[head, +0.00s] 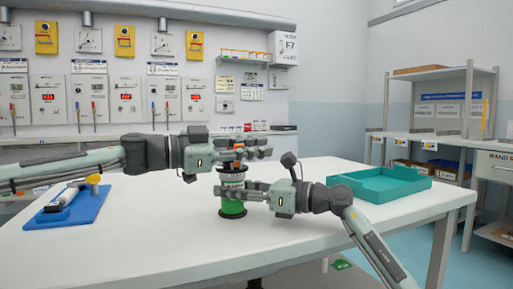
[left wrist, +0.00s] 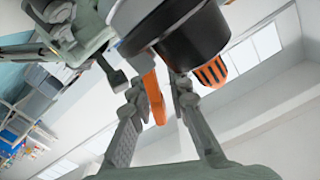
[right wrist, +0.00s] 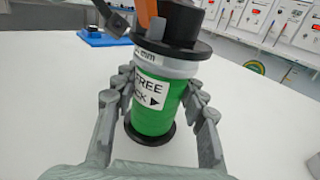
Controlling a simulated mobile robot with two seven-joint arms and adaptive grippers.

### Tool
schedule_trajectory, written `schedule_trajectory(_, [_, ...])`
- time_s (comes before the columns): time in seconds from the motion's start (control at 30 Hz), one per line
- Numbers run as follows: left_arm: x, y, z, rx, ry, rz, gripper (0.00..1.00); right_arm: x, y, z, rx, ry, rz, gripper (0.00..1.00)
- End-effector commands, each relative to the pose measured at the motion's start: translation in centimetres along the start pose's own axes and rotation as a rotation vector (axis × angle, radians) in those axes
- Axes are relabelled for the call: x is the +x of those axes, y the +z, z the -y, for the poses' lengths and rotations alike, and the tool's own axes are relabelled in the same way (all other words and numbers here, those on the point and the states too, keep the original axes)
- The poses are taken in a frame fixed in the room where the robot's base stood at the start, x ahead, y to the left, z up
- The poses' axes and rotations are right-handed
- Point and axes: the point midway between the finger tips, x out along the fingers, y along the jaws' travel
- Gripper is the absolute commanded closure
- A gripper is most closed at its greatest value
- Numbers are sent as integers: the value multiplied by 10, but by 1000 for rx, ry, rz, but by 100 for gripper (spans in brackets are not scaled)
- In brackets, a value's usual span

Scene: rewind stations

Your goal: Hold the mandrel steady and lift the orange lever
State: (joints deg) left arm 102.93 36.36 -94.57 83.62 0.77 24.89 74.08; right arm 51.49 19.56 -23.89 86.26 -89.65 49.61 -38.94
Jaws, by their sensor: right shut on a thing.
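The mandrel (head: 232,208) stands upright on the white table, with a green body, a white label and black flanges. It also shows in the right wrist view (right wrist: 156,112). My right gripper (head: 232,190) is shut on its body, a finger on each side. The orange lever (left wrist: 153,97) is at the black top of the mandrel. In the left wrist view it stands between the spread fingers of my left gripper (left wrist: 160,85), which is open at the mandrel's top. A ribbed orange knob (left wrist: 211,72) sits beside the black hub. In the head view the left fingers partly hide the lever.
A blue tray (head: 68,207) with a white-and-yellow tool lies at the table's left. An empty teal tray (head: 385,184) is at the right. The table (head: 150,235) is bare around the mandrel. Wall panels and shelves stand behind.

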Motion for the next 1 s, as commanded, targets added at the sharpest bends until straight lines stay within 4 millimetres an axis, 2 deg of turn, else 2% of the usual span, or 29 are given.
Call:
schedule_trajectory(0.03, [0,0,0,0,0,0,93,0,0,0,1,1,-1,96])
schedule_trajectory(0.1, [0,0,0,0,0,0,100,0,0,0,1,1,-1,96])
schedule_trajectory(0.4, [0,0,0,-1,0,0,100,0,0,0,1,1,-1,96])
schedule_trajectory(0.6, [0,0,5,-111,1,0,100,0,0,0,1,1,-1,96])
schedule_trajectory(0.87, [0,0,5,-122,2,0,100,0,0,0,1,1,-1,96])
schedule_trajectory(0.9, [0,0,5,-122,2,0,92,0,0,0,1,1,-1,96])
schedule_trajectory(1.0, [0,0,5,-122,1,0,79,0,0,0,1,1,-1,96])
